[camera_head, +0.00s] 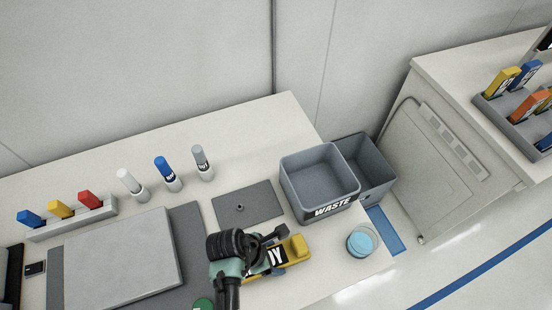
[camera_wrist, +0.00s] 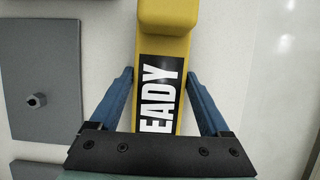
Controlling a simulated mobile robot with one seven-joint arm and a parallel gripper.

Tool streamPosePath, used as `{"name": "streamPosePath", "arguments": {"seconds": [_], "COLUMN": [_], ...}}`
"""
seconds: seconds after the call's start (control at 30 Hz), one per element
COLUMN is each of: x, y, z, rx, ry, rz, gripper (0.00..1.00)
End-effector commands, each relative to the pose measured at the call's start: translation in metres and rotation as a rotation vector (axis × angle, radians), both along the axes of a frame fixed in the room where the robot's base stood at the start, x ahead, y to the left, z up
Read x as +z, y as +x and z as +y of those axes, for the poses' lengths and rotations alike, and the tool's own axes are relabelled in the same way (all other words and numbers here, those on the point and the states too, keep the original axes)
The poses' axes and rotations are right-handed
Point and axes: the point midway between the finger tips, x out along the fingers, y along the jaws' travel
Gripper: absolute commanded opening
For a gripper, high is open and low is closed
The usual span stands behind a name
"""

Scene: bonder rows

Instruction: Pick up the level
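A yellow bar, which I take to be the level (camera_head: 297,247), lies on the white bench in front of the waste bin. In the wrist view, the level (camera_wrist: 167,20) runs up the picture and bears a black label with white letters reading "EADY". My gripper (camera_wrist: 160,78) is over it, with one blue finger on each side of the bar. The fingers are apart, with a thin gap showing beside the bar at each tip. In the head view, my gripper (camera_head: 268,236) and wrist hide the bar's left part.
A grey bin marked WASTE (camera_head: 320,181) stands behind the level, with another grey bin (camera_head: 368,166) beside it. A clear cup of blue liquid (camera_head: 362,242) is to the right. Capped bottles (camera_head: 166,174) stand farther left.

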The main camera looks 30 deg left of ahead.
Motion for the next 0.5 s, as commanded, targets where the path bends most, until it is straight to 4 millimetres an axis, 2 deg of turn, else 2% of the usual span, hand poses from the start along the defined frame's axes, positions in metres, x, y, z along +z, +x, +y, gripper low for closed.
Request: {"name": "streamPosePath", "arguments": {"seconds": [0.03,0.07,0.4,0.5], "x": [0.0001,0.0001,0.0003,0.0010], "y": [0.0000,-0.0001,-0.0002,0.0005], "z": [0.0000,-0.0001,0.0000,0.0002], "rx": [0.000,0.000,0.000,0.000], "ry": [0.000,0.000,0.000,0.000], "rz": [0.000,0.000,0.000,-0.001], "gripper": [0.69,0.64,0.03,0.00]}}
